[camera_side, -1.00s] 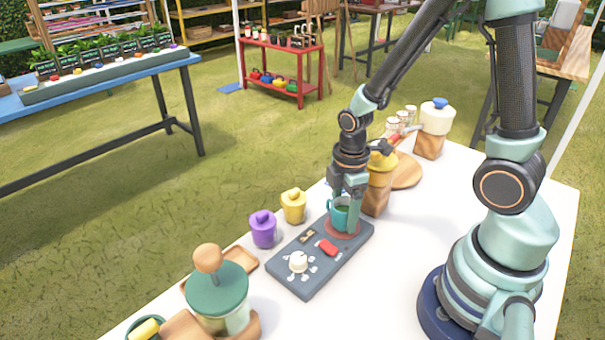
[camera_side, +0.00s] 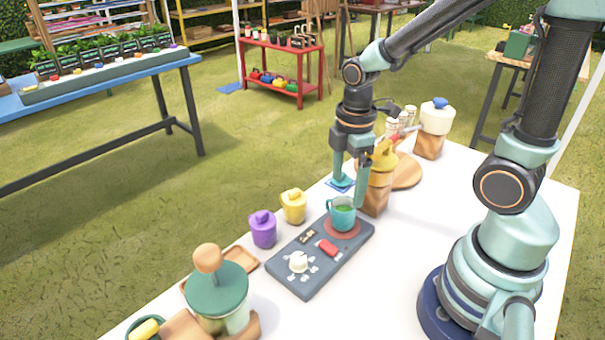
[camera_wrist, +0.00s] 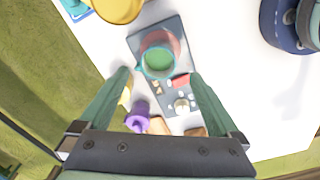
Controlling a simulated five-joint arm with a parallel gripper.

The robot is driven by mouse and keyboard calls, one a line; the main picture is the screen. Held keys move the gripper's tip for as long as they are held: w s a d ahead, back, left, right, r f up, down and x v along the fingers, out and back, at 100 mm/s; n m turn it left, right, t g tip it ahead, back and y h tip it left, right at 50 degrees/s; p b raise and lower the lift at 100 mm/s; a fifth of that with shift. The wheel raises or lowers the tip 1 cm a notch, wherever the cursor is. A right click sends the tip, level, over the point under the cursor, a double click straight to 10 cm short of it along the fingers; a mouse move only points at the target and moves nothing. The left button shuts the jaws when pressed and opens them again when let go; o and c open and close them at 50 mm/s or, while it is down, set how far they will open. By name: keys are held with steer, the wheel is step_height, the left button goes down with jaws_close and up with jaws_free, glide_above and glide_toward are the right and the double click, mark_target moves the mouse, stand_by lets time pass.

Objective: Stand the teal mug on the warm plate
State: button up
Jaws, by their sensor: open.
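The teal mug (camera_side: 341,213) stands upright on the warm plate (camera_side: 342,234), a reddish disc at the far end of the grey panel (camera_side: 312,270). Green contents show inside the mug. The mug also shows in the wrist view (camera_wrist: 158,62), with part of the reddish plate (camera_wrist: 172,40) visible around it. My gripper (camera_side: 350,181) is open and empty above the mug, apart from it. In the wrist view, my open fingers (camera_wrist: 161,75) are spread wide on either side.
A yellow-topped wooden canister (camera_side: 379,180) stands close behind the panel's far end. A purple pot (camera_side: 263,229) and a yellow pot (camera_side: 293,206) stand left of the panel. A large green-lidded jar (camera_side: 218,290) is at the near left. The table right of the panel is clear.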

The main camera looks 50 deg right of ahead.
step_height(320, 180, up, 13)
steer(key=a+m+t, duration=0.1)
steer(key=m+t, duration=0.4)
steer(key=m, duration=0.7)
steer(key=shift+s+a+f+m, duration=0.15)
steer(key=shift+s+a+m, duration=0.05)
steer(key=shift+a+m, duration=0.1)
